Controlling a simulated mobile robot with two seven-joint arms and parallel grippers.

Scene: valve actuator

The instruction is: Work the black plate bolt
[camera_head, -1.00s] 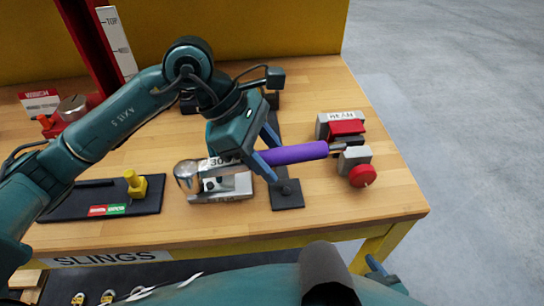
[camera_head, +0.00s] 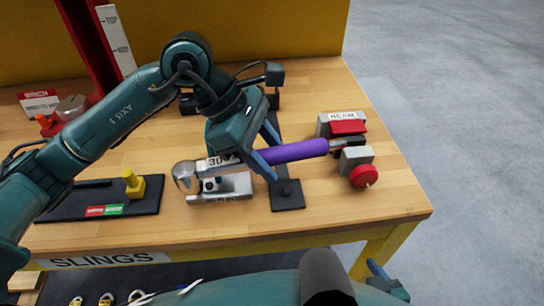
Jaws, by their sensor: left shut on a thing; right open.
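The black plate (camera_head: 75,205) lies flat at the table's left front. A yellow knob (camera_head: 134,185) stands up from its right part, a dark bar lies along its back, and a red and green label sits at its front edge. My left gripper (camera_head: 268,157) is shut on a purple handle (camera_head: 300,150) right of the plate, well apart from the yellow knob. The handle lines up with a pale bar and a rounded silver end (camera_head: 186,177). My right gripper (camera_head: 385,280) is low at the bottom, in front of the table, partly hidden and open.
A silver block (camera_head: 228,192) and a black stand (camera_head: 287,195) sit under the purple handle. A grey block with a red knob (camera_head: 364,175) is at the right. A red post (camera_head: 85,45) rises at the back left. Wood is clear around the black plate's right side.

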